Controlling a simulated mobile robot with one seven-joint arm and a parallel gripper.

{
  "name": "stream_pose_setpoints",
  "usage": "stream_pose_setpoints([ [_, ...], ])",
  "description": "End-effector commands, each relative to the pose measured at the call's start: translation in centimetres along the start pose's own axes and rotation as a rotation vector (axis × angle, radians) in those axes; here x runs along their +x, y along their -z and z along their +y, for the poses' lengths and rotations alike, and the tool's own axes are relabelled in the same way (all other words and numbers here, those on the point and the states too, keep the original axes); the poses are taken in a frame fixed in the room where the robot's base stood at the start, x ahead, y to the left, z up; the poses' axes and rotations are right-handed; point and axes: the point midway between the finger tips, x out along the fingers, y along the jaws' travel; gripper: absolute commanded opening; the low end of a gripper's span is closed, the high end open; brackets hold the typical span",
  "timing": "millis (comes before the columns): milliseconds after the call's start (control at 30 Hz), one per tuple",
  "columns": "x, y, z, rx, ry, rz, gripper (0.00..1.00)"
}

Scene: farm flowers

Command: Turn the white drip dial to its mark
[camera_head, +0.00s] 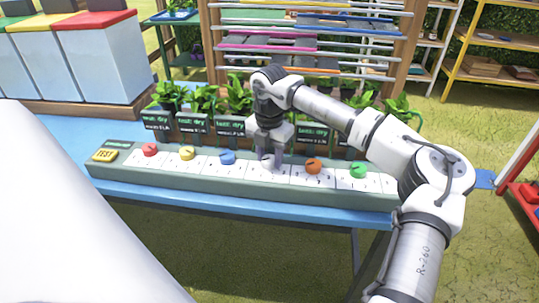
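The dial panel (130,174) is a long green-grey box on a blue table, with a row of coloured dials on white number plates. From the left I see a red dial (149,150), a yellow dial (187,153), a blue dial (227,158), an orange dial (313,167) and a green dial (358,171). My gripper (268,163) points down over the plate between the blue and orange dials.
A yellow TEST button (105,155) is at the panel's left end. Potted plants with dark signs reading "test: dry" (231,126) stand close behind the panel. White bins with coloured lids (100,55) are at the back left. Grass lies in front of the table.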

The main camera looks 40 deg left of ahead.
Motion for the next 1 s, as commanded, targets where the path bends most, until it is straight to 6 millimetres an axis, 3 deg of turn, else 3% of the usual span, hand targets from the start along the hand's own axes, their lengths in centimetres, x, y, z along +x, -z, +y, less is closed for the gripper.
stream_pose_setpoints([
  [133, -0.03, 0.00, 0.00, 0.000, 0.000, 0.000, 0.15],
  [467, -0.02, -0.05, -0.02, -0.053, 0.001, -0.002, 0.15],
  [1000, -0.04, -0.11, -0.02, -0.486, 0.001, -0.002, 0.15],
])
